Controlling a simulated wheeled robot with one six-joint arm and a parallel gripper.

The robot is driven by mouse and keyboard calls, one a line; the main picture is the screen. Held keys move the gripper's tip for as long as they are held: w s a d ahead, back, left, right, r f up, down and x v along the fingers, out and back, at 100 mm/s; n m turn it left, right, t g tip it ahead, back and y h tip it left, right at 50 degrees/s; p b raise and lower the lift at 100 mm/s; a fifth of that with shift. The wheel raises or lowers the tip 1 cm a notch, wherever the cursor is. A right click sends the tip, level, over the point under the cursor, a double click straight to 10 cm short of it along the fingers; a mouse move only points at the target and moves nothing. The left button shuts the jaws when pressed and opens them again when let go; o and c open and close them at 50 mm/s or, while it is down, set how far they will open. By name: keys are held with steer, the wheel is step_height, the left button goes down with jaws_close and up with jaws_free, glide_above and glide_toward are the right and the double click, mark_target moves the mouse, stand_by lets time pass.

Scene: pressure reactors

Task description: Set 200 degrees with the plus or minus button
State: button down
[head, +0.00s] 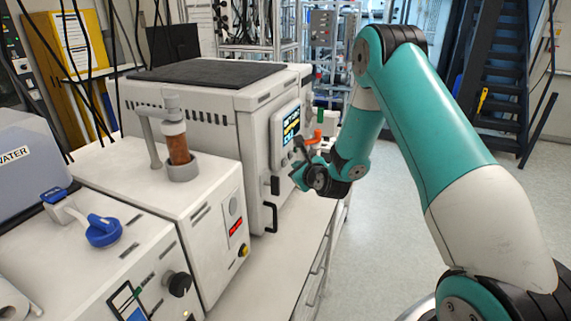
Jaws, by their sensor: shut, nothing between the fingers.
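A white box-shaped device (220,110) with a dark top stands on the bench. Its front panel carries a small lit display (291,126) with yellow and blue areas; the digits are too small to read. My gripper (301,152) is in front of this panel, just below and right of the display. It is shut and holds nothing. The plus and minus buttons cannot be made out, and my gripper and wrist cover part of the panel. I cannot tell whether the fingertips touch the panel.
A black door handle (270,217) sits below the panel. Green and orange parts (318,125) are close behind my gripper. The floor (395,220) at right is clear.

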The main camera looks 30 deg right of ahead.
steer(key=shift+w+a+r+p, duration=0.1)
steer(key=shift+w+p, duration=0.05)
steer(key=shift+p, duration=0.2)
steer(key=shift+w+a+p, duration=0.15)
steer(key=shift+w+p, duration=0.05)
steer(key=shift+p, duration=0.2)
steer(key=shift+w+a+p, duration=0.25)
steer(key=shift+w+p, duration=0.05)
steer(key=shift+p, duration=0.1)
stand_by(0.7)
steer(key=shift+s+d+b, duration=0.5)
steer(key=shift+s+b, duration=0.15)
steer(key=shift+b, duration=0.05)
steer(key=shift+d, duration=0.1)
